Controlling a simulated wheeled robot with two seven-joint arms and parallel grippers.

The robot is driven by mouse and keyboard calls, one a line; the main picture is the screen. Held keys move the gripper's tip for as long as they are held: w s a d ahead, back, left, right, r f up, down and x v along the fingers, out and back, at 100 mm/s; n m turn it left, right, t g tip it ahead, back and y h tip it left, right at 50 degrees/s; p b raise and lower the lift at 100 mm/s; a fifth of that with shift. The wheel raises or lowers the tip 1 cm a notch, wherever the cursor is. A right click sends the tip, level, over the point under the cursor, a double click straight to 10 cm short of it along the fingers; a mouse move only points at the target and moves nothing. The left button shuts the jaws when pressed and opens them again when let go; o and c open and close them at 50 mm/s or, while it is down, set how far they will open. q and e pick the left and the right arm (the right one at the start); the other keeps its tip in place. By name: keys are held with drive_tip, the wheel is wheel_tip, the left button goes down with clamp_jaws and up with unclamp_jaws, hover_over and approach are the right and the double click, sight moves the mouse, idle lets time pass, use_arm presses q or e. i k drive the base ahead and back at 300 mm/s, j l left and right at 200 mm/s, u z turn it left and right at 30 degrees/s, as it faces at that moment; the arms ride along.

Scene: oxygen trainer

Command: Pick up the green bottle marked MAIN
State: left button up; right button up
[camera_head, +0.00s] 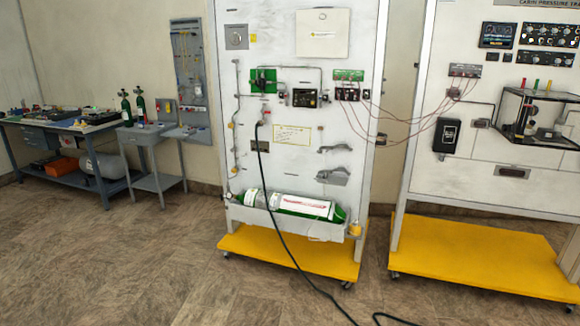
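A large green bottle (300,206) with a white label lies on its side in a white trough (285,225) low on the front of a white panel. Two small dark green bottles stand upright on a grey cart at the left: one at its left (127,110) and one beside it (141,106). The writing on the bottles is too small to read, so I cannot tell which is marked MAIN. Neither of my grippers is in view.
The white panel (230,150) stands on a yellow wheeled base (290,257). A black hose (272,215) hangs across the trough and onto the floor. A second panel (510,195) stands right. The grey cart (150,135) and a cluttered workbench (60,160) are left. The foreground floor is mostly clear.

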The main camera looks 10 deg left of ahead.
sight(140, 103)
drive_tip(key=i+j+u, duration=0.25)
drive_tip(key=j+u, duration=0.2)
drive_tip(key=i+j+u, duration=0.65)
drive_tip(key=j+u, duration=0.2)
drive_tip(key=i+j+u, duration=0.15)
drive_tip(key=i+u, duration=0.3)
drive_tip(key=i+j+u, duration=0.1)
drive_tip(key=i+u, duration=0.2)
drive_tip(key=i, duration=3.2)
drive_tip(key=i+j+z, duration=0.15)
drive_tip(key=i+z, duration=0.3)
drive_tip(key=i+j+z, duration=0.3)
drive_tip(key=i+z, duration=0.15)
drive_tip(key=i+j+z, duration=0.9)
drive_tip(key=j, duration=0.25)
